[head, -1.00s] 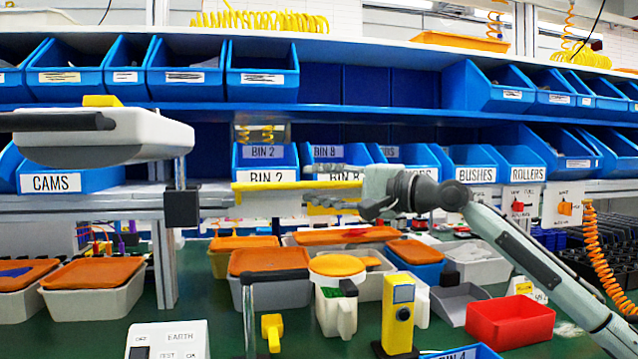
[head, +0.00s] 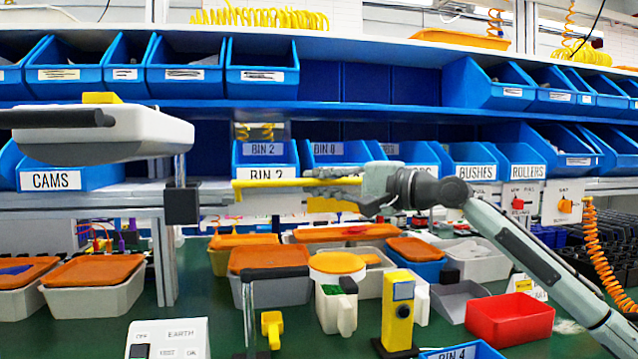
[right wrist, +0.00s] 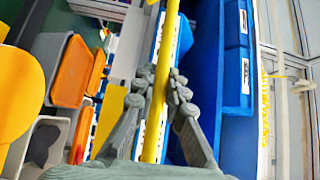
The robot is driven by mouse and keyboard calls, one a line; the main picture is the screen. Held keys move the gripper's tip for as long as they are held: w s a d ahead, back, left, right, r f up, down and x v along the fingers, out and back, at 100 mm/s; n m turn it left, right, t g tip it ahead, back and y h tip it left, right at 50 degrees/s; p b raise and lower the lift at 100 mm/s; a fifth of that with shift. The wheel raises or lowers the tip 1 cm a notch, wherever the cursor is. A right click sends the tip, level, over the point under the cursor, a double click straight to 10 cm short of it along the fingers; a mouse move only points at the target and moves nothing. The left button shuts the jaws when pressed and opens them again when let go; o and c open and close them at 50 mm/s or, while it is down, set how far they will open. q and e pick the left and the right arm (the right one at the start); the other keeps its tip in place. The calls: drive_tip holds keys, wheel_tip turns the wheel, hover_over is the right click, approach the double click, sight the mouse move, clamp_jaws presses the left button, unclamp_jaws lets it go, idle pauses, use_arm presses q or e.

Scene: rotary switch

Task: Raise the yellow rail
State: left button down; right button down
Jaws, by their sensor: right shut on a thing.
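The yellow rail (head: 262,183) is a thin, nearly level bar in front of the lower row of blue bins in the head view. It also runs lengthwise through the right wrist view (right wrist: 164,60). My right gripper (head: 318,178) comes in from the right and is shut on the rail near its right part. In the right wrist view its two grey fingers (right wrist: 158,88) lie on either side of the rail. A yellow piece (head: 330,205) shows just below the fingers. The rail's right end is hidden behind the gripper. My left gripper is not in view.
A white housing with a black handle (head: 150,132) stands at the left near a post. Blue bins (head: 265,155) line the shelf behind. Lidded tubs, a yellow device (head: 398,310) and a red tray (head: 510,318) stand below. Two small switch boxes (head: 562,204) hang at the right.

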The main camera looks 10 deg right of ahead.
drive_tip(key=shift+w+r+m, duration=0.1)
drive_tip(key=shift+r+m, duration=0.15)
drive_tip(key=shift+m, duration=0.05)
drive_tip(key=shift+w+r+m+g+h, duration=0.4)
drive_tip(key=shift+w+m+g+h, duration=0.25)
drive_tip(key=shift+m+g, duration=0.35)
drive_tip(key=shift+w+r+m+g+h, duration=0.35)
drive_tip(key=shift+w+m+g+h, duration=0.35)
drive_tip(key=shift+g, duration=0.4)
drive_tip(key=shift+s, duration=0.1)
drive_tip(key=c, duration=1.6)
unclamp_jaws()
drive_tip(key=shift+f, duration=0.1)
drive_tip(key=shift+o, duration=0.2)
drive_tip(key=v, duration=1.2)
